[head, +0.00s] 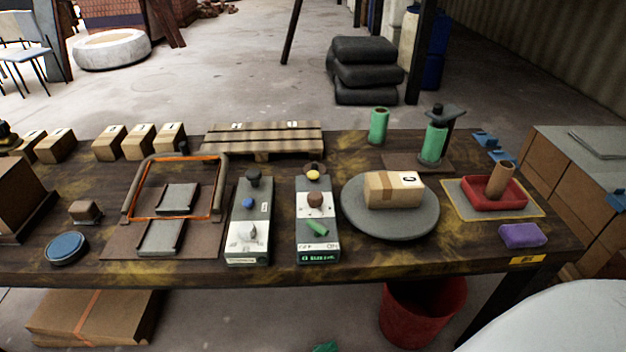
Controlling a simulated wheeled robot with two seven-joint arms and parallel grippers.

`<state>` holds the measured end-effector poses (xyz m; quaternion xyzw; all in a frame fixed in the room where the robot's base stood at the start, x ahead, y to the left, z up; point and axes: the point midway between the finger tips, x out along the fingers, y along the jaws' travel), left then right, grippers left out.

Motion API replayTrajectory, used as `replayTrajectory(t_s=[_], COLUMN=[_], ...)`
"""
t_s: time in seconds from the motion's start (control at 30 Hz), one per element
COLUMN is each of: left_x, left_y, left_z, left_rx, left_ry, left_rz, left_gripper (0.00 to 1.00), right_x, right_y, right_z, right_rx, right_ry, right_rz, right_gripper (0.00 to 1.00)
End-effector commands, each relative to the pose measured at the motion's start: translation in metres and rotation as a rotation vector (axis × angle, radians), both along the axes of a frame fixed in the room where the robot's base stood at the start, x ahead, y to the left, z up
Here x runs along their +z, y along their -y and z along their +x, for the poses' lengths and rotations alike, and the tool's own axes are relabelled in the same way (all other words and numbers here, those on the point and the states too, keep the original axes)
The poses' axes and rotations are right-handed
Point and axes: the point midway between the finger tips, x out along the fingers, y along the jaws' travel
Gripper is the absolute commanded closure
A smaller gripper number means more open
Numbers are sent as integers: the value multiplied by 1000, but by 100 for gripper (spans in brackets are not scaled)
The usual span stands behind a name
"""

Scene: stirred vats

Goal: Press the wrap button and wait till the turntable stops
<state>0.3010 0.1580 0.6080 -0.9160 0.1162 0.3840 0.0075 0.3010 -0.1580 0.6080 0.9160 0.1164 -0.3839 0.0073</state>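A round grey turntable (370,225) lies on the table right of centre. A taped cardboard box (395,189) sits on it. Left of it stands a control box (317,243) with a yellow button (313,175), a brown knob (315,199) and a green switch lever (318,228) near an OFF/ON label. A second control box (247,212) has a black knob (253,177), a blue button (247,203) and a dial (253,233). I cannot read which button is the wrap one, nor tell if the turntable spins. Neither gripper is in view.
A frame with an orange edge (217,188) stands left of the control boxes. Small boxes (140,141) and a wooden pallet (263,138) line the back. A film roll stand (434,146), a red tray (490,193) and a purple block (523,235) are at right.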

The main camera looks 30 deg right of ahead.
Motion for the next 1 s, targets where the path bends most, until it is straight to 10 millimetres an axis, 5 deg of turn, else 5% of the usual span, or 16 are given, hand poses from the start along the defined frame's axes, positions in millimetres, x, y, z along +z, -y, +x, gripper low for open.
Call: replayTrajectory(t_s=[0.43, 0.63, 1.0], left_x=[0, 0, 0], left_y=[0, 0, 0], left_z=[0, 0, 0], left_rx=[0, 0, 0], left_ry=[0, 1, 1], left_rz=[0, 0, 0], left_gripper=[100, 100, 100], right_x=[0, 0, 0], right_y=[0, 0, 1], right_z=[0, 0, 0], right_rx=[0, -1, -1], right_ry=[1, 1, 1], right_rz=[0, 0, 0], right_gripper=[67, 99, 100])
